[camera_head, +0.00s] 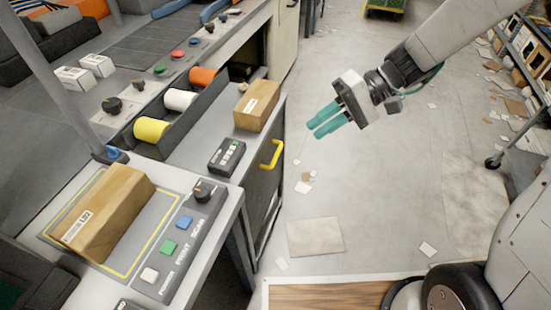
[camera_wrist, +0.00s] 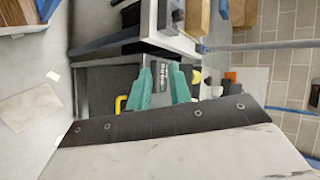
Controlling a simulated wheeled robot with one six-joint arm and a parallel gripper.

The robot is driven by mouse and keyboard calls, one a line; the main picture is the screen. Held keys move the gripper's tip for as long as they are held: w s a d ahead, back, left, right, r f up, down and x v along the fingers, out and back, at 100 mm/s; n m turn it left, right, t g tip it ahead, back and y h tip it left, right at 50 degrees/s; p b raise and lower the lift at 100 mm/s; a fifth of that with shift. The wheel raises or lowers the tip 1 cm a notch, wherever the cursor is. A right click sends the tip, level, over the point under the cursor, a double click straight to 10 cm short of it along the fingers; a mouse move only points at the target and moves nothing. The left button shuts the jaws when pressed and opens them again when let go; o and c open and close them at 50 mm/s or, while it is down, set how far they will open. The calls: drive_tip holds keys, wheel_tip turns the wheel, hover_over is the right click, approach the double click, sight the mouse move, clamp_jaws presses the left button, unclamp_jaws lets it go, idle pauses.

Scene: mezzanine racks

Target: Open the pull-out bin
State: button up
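The pull-out bin (camera_head: 262,192) is a dark front panel below the grey counter, with a yellow handle (camera_head: 271,154) near its top. The panel looks flush with the counter front, so the bin appears shut. The yellow handle also shows in the wrist view (camera_wrist: 120,105), left of the fingers. My gripper (camera_head: 313,129) has teal fingers and is in the air over the aisle, right of the handle and apart from it. In the wrist view my gripper (camera_wrist: 163,71) shows a clear gap between its fingers, with nothing held.
A cardboard box (camera_head: 257,105) and a small dark keypad (camera_head: 227,156) stand on the counter above the bin. Coloured rolls (camera_head: 178,99) sit in a rack behind. A button panel (camera_head: 181,240) and a labelled box (camera_head: 103,212) are at front left. The aisle floor is mostly clear.

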drive_tip(key=w+a+f+m+t+y, duration=0.2)
drive_tip(key=w+a+f+t+y, duration=0.15)
drive_tip(key=w+f, duration=0.7)
drive_tip(key=m+t, duration=0.4)
drive_tip(key=t, duration=0.2)
approach(275, 157)
drive_tip(key=w+a+f, duration=0.1)
drive_tip(key=a, duration=0.1)
drive_tip(key=shift+g, duration=0.25)
drive_tip(key=x, duration=0.7)
drive_tip(key=shift+w+a+f, duration=0.15)
drive_tip(key=shift+w+a, duration=0.05)
drive_tip(key=shift+a, duration=0.1)
clamp_jaws()
